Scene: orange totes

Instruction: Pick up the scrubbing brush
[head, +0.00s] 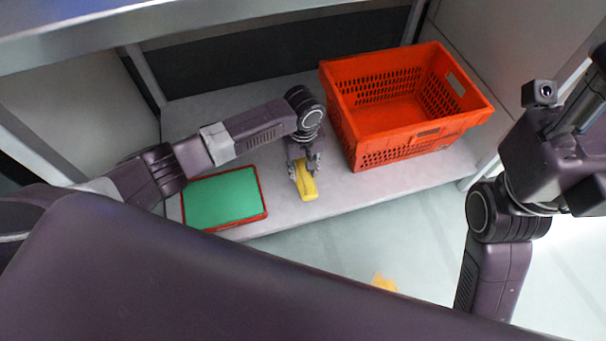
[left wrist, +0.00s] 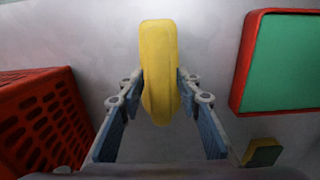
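The scrubbing brush appears to be the long yellow object (head: 306,184) on the grey shelf, left of the orange tote. In the left wrist view the yellow object (left wrist: 159,60) stands upright in the picture, between the fingers. My left gripper (head: 302,168) is over its far end. In the left wrist view the fingertips (left wrist: 160,78) meet its two sides and appear closed on it. Any bristles are hidden. My right arm is at the right edge of the head view; its fingertips are not visible.
An orange tote (head: 375,145), which looks empty, stands to the right. A red-rimmed green tray (head: 224,197) lies to the left. A small yellow and dark block (left wrist: 262,152) shows in the left wrist view. A yellow-orange thing (head: 384,283) lies below the shelf edge.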

